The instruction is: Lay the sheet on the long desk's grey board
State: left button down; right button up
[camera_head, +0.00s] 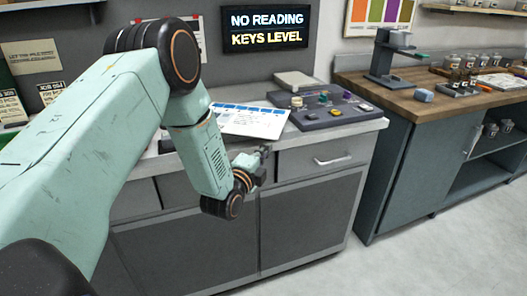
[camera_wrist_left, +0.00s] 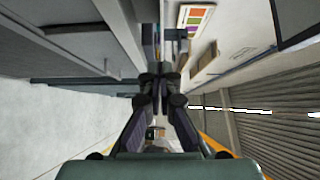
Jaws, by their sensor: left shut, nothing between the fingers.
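A white sheet (camera_head: 252,121) with blue marks along its far edge lies on top of the long grey desk (camera_head: 372,124), left of a dark grey panel with knobs. I cannot tell whether a grey board is under the sheet. My left gripper (camera_head: 263,153) is in front of the desk's front edge, just below and in front of the sheet, apart from it. Its fingers (camera_wrist_left: 159,82) are shut and empty in the left wrist view, where I cannot make out the sheet. My right gripper is in neither view.
The knobbed panel (camera_head: 328,110) stands right of the sheet, with a pale box (camera_head: 296,80) behind it. A lit sign (camera_head: 266,30) hangs behind. The floor in front is clear.

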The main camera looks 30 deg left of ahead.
pick_arm(q)
jog(key=s+d+p, duration=0.1)
jog(key=s, duration=0.9)
jog(key=shift+r, duration=0.2)
